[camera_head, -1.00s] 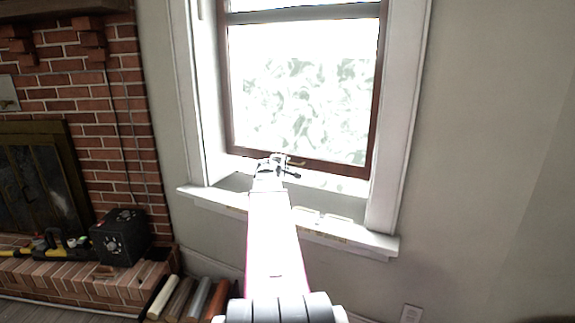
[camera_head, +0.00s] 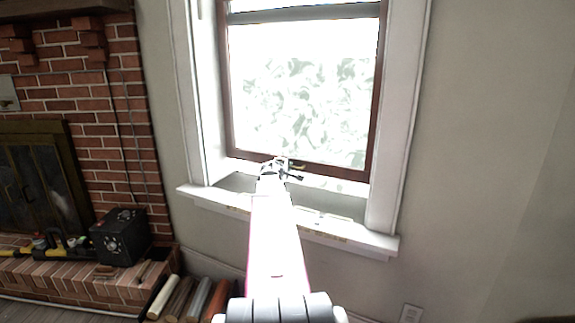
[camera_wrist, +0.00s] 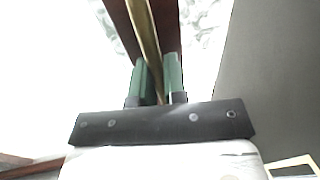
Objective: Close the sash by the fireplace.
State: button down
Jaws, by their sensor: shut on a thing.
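The window sash (camera_head: 374,100) has a brown frame around a bright pane. Its bottom rail (camera_head: 335,171) is a little above the white sill (camera_head: 345,236), with a gap below it. My gripper (camera_head: 283,168) is at the middle-left of the bottom rail. In the wrist view, the green fingers of my gripper (camera_wrist: 156,80) stand on both sides of a brass handle (camera_wrist: 146,35) on the brown rail (camera_wrist: 168,22) and are shut on it. My arm hides part of the sill in the head view.
A brick fireplace (camera_head: 95,120) is at the left. A black box (camera_head: 120,238) and tools stand on its hearth. Several rolls or logs (camera_head: 190,297) lie on the floor below the window. The wall at right is clear, with an outlet (camera_head: 410,313) low down.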

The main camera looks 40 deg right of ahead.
notch_tip(320, 180, down, 6)
jog(key=shift+f, duration=0.15)
dwell(0.3)
jog(key=c, duration=1.2)
grip_release()
jog(key=v, duration=1.1)
